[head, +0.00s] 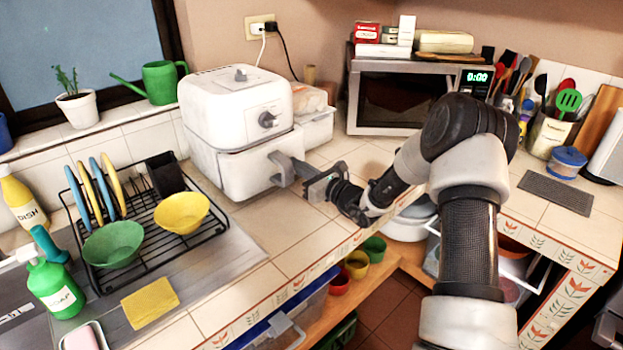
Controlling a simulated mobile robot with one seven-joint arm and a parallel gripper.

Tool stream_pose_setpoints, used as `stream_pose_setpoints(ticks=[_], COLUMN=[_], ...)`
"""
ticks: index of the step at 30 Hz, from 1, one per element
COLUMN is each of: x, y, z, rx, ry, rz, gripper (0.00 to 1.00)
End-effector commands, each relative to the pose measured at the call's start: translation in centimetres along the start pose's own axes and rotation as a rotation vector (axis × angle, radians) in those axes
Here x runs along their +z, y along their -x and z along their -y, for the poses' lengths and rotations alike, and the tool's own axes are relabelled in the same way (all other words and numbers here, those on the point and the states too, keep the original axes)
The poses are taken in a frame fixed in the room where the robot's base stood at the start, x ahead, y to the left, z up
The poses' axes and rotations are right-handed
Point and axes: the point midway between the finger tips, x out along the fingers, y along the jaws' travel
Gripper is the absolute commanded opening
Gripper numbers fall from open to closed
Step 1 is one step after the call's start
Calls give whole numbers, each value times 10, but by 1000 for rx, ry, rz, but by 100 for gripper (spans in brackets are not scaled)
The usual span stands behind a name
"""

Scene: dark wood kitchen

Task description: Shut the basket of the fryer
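The white air fryer (237,98) stands on the tiled counter at the left centre, with a dark knob on its front. Its white basket (243,176) sits low in the body and its front juts out past the upper housing, so it looks partly pulled out. The grey basket handle (283,168) points toward my gripper (303,172). My gripper is at the handle, low over the counter. The fingers overlap the handle in this view, so I cannot tell whether they touch it or how far apart they are.
A black dish rack (150,235) with bowls and plates stands left of the fryer. A clear container (315,115) sits behind the fryer. A microwave (400,95) is at the back. Bare counter tiles (290,235) lie in front of the basket.

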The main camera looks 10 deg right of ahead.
Motion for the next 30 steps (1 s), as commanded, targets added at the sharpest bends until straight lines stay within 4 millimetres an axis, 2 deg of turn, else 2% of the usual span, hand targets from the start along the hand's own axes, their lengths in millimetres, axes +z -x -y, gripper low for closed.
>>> stream_pose_setpoints(ticks=[3,10,24,30], x=[-2,0,4,4], y=[-17,-31,-35,-28], z=[0,0,0,6], rx=[0,0,-1,1], ry=[-1,0,0,-1], rz=[1,0,6,6], gripper=[0,0,0,0])
